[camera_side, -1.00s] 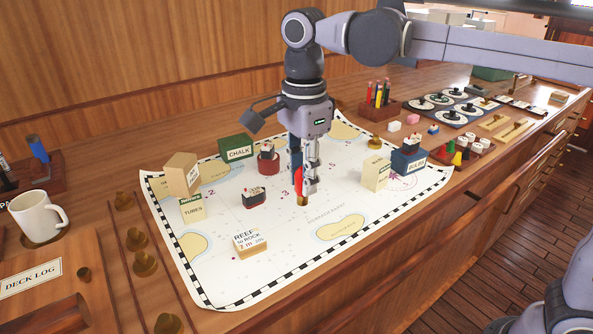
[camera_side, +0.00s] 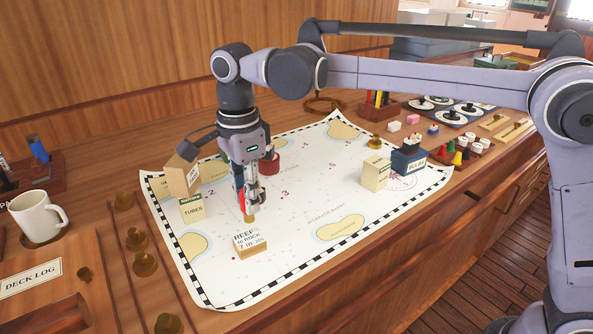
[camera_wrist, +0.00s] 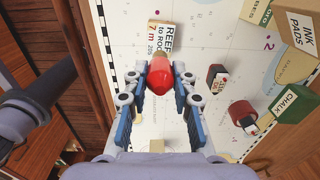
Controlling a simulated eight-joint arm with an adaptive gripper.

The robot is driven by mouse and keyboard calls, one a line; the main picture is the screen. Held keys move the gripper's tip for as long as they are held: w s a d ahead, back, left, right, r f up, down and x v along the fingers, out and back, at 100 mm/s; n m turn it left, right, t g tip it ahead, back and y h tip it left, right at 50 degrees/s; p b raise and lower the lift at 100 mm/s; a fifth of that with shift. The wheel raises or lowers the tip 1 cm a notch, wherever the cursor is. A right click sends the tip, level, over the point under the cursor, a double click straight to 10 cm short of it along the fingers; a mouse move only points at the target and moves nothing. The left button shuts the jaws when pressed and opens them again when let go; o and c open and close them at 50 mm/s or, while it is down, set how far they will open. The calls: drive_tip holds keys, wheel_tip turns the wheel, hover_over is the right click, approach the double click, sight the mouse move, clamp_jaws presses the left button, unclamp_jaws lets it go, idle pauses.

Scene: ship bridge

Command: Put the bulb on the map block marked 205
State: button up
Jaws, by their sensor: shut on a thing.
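My gripper (camera_side: 251,207) is shut on the red bulb, which hangs with its brass end down in the side view. In the wrist view the bulb (camera_wrist: 159,78) sits between the two blue-sided fingers (camera_wrist: 160,82). The pale map block with the number 205 (camera_side: 250,245) lies on the chart, printed "REEF to ROCK 7 m". It also shows in the wrist view (camera_wrist: 166,36), partly covered by the bulb. In the side view the brass end appears just above and behind the block's far edge; I cannot tell whether they touch.
A TUBES box (camera_side: 193,210) and a tan box (camera_side: 180,176) stand left of the arm. A small dark-and-red block (camera_wrist: 217,77) and a CHALK box (camera_wrist: 293,104) show in the wrist view. A red round holder (camera_side: 270,164) stands behind my gripper. The chart's front right is clear.

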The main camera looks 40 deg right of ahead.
sight(246, 214)
drive_tip(key=shift+a+f, duration=0.35)
drive_tip(key=shift+f, duration=1.85)
drive_tip(key=shift+f, duration=0.1)
drive_tip(key=o, duration=0.9)
drive_tip(key=shift+c, duration=0.2)
